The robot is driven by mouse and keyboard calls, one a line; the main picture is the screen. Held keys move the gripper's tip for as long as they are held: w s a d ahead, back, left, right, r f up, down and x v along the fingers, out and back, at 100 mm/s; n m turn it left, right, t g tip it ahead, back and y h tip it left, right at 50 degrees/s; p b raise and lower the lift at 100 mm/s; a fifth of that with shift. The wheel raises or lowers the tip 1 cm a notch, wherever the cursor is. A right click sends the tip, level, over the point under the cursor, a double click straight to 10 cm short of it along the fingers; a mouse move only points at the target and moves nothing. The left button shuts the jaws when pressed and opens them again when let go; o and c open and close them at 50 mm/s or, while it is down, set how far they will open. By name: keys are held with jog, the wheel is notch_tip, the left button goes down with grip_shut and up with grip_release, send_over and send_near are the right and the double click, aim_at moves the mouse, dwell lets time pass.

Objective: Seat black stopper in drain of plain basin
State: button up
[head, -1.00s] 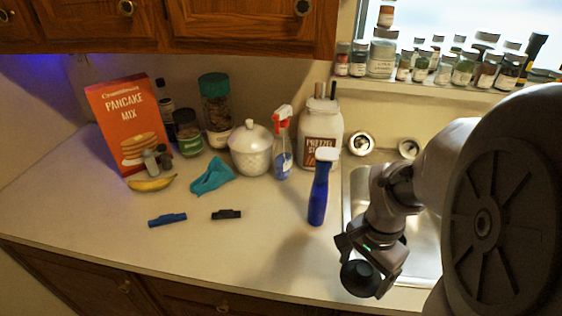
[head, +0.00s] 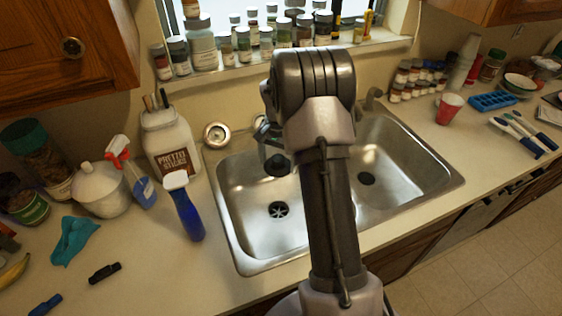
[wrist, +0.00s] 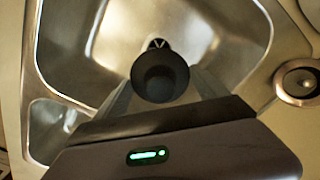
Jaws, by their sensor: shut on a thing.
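My gripper (head: 272,150) is shut on the black stopper (head: 278,166) and holds it in the air above the left basin (head: 245,195), toward its back side. In the wrist view the round dark stopper (wrist: 160,80) sits between my fingertips. The left basin's drain (head: 279,210) shows a bright cross-shaped strainer and is uncovered. In the wrist view this drain (wrist: 157,44) is partly hidden behind the stopper. The right basin (head: 410,160) has a dark round drain (head: 367,179). My arm hides part of the divider between the basins.
Jars line the window sill (head: 290,62). A red cup (head: 448,108) stands right of the sink.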

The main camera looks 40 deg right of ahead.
notch_tip(320, 180, down, 21)
jog(key=b, duration=1.5)
jog(key=shift+f+b, duration=0.95)
jog(key=shift+f, duration=0.5)
jog(key=o, duration=1.3)
jog(key=shift+r, duration=0.1)
notch_tip(320, 180, up, 17)
jog(key=p, duration=0.7)
jog(key=shift+r, duration=0.2)
